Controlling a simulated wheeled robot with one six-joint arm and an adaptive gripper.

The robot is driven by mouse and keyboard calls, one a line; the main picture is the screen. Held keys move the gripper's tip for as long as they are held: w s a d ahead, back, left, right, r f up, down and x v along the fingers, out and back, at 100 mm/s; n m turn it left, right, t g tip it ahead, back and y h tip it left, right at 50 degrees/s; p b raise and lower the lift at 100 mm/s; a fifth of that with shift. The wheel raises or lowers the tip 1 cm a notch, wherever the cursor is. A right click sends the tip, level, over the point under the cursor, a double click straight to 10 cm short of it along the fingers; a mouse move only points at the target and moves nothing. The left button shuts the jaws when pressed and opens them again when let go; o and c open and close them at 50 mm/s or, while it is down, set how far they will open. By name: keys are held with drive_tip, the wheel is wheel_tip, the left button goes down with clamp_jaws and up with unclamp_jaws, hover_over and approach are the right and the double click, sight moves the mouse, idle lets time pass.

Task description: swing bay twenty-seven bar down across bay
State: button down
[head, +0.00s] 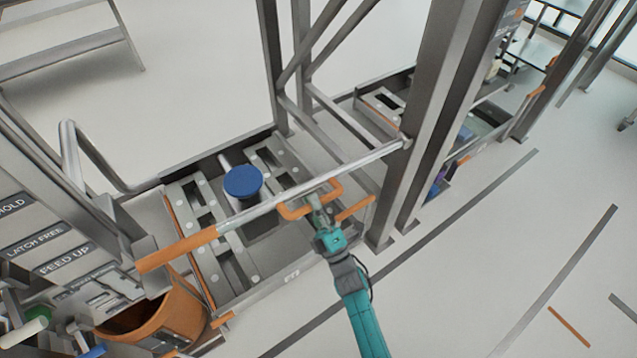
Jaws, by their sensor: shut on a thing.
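The bay bar (275,202) is a grey rod with an orange left end (180,247). It runs across the front of the bay from the right post, sloping down to the left in the picture. An orange loop handle (296,212) sits on it right of the middle. My gripper (317,203) is shut on this handle, coming from below on my teal arm. The orange end lies beside the left post bracket (147,256); I cannot tell whether it rests in it. A label on the bay's front edge (291,277) is too small to read surely.
Behind the bar is a slotted bay floor (228,270) with a blue round-topped post (243,182). An orange bin (172,318) stands at lower left, below a labelled panel (45,245). A tall steel post (440,100) stands right.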

drive_tip(key=shift+f+n+g+y, duration=0.2)
drive_tip(key=shift+f+n+y, duration=0.3)
drive_tip(key=shift+f, duration=0.6)
drive_tip(key=shift+f+n+g+y, duration=0.2)
drive_tip(key=shift+f+n, duration=0.5)
drive_tip(key=shift+f, duration=0.4)
drive_tip(key=shift+f, duration=0.1)
drive_tip(key=c, duration=1)
unclamp_jaws()
drive_tip(key=v, duration=1.2)
